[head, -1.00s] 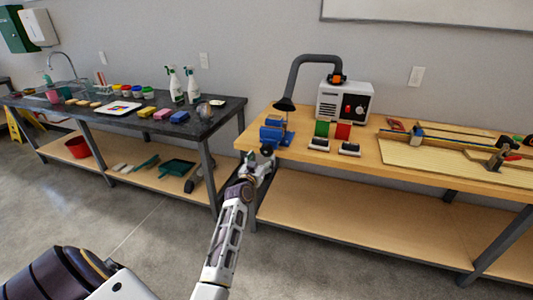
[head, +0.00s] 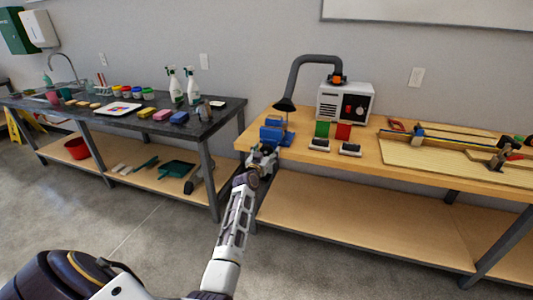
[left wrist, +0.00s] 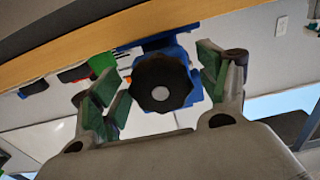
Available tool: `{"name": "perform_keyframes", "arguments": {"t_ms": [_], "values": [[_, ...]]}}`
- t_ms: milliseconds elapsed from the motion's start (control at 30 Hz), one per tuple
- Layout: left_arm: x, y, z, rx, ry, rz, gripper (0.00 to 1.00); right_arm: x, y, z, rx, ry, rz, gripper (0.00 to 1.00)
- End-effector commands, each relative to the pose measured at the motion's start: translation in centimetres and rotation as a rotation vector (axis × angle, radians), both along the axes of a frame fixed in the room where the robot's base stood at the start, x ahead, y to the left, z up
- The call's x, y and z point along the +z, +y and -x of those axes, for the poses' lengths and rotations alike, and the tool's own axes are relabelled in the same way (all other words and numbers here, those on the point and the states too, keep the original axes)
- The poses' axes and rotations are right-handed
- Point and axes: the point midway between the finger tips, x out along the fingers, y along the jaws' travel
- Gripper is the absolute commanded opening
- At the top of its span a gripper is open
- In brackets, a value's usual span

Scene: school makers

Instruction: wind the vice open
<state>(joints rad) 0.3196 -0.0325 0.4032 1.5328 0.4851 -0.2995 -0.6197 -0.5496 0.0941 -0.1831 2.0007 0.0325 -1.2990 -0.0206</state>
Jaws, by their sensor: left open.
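The blue vice (head: 273,132) is mounted at the left front edge of the wooden bench. In the left wrist view, its dark round knob (left wrist: 161,82) faces the camera, with the blue vice body (left wrist: 186,50) behind it. My left gripper (head: 264,156) is at the front of the vice. In the left wrist view, the green-padded fingers of my left gripper (left wrist: 160,88) are open, one on each side of the knob. A gap shows between the knob and the left fingers; contact on the right is hard to tell. My right gripper is not in view.
A dark-topped table (head: 80,118) with spray bottles and sponges stands to the left. Floor in front is clear.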

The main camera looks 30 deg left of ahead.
Motion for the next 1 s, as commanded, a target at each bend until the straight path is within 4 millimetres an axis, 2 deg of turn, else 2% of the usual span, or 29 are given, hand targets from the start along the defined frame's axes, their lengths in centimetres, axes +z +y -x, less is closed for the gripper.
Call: {"name": "perform_keyframes", "arguments": {"t_ms": [300,667,1000], "values": [[-0.02,0.02,-0.07,0.000,0.001,0.000,0.76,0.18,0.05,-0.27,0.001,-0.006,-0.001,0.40],[-0.04,0.00,-0.06,0.000,0.001,-0.001,0.30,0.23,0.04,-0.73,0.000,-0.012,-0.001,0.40],[-0.03,-0.01,-0.05,0.000,-0.003,0.019,0.30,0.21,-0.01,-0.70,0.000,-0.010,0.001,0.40]]}}
